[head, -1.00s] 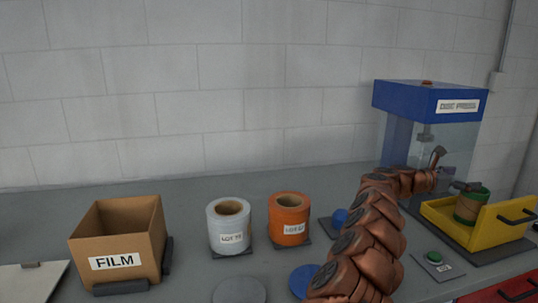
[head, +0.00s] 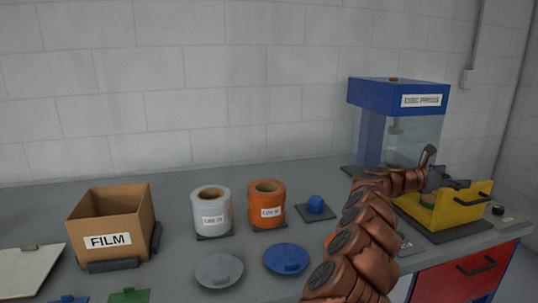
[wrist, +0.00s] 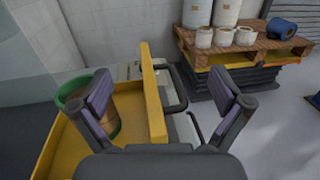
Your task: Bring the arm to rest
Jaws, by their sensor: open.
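My arm (head: 360,232) reaches from the bottom of the head view to the disc press (head: 398,122). My gripper (head: 440,182) is above the press's yellow drawer (head: 462,208), which is pulled out. In the wrist view, my gripper (wrist: 163,95) has its fingers wide apart with nothing held between them. A roll with green rims (wrist: 108,130) stands in the drawer, beside and partly behind the left finger. The drawer's yellow front wall (wrist: 152,95) and dark handle show between the fingers. In the head view, the roll is mostly hidden by my gripper.
A FILM box (head: 107,241), a white roll (head: 211,213) and an orange roll (head: 267,205) stand on the grey bench. Grey (head: 218,270) and blue (head: 286,258) discs lie in front. A pallet of rolls (wrist: 245,42) stands on the floor beyond.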

